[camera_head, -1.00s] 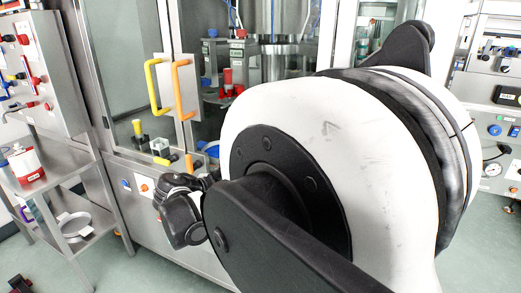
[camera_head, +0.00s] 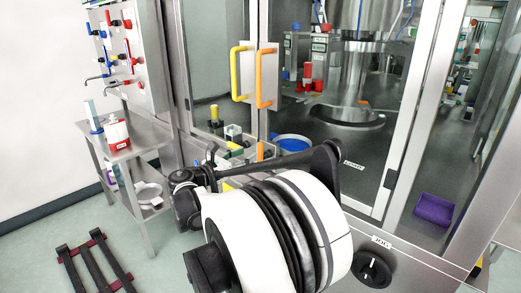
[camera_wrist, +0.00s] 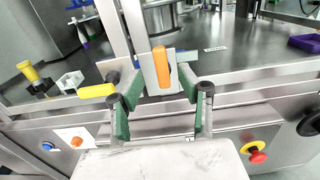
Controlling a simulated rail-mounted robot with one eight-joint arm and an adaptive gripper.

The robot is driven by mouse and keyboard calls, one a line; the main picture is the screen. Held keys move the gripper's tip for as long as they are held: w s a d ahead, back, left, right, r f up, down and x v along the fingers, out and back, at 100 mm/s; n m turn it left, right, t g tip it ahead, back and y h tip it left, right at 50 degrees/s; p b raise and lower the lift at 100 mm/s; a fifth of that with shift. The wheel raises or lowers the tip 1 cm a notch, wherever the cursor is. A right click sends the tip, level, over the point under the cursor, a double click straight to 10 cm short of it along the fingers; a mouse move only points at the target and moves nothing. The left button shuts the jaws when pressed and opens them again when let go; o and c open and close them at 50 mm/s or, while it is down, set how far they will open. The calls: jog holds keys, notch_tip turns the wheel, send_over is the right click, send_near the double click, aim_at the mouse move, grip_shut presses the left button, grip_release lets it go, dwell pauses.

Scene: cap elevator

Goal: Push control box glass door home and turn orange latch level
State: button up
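The orange latch (camera_wrist: 161,67) stands upright on a metal plate in the wrist view; it also shows in the head view (camera_head: 260,151). My gripper (camera_wrist: 160,88) is open, with its green-padded fingers either side of the latch and no clear contact. In the head view the gripper is largely hidden by my arm. The yellow latch (camera_wrist: 97,90) lies level just left of it. The glass door (camera_head: 345,130) with the orange handle (camera_head: 265,80) stands beside the door with the yellow handle (camera_head: 237,73). I cannot tell whether a small gap remains.
A red emergency button (camera_wrist: 257,156) sits on the front panel, lower right. A black knob (camera_head: 373,269) is on the cabinet front. A steel trolley (camera_head: 140,137) stands left, and a black rack (camera_head: 90,262) lies on the floor. The left floor is clear between them.

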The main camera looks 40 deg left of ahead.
aim_at(259, 148)
jog(key=w, duration=0.5)
jog(key=w+d+b, duration=0.1)
jog(key=w, duration=0.2)
jog(key=shift+c, duration=0.5)
grip_shut()
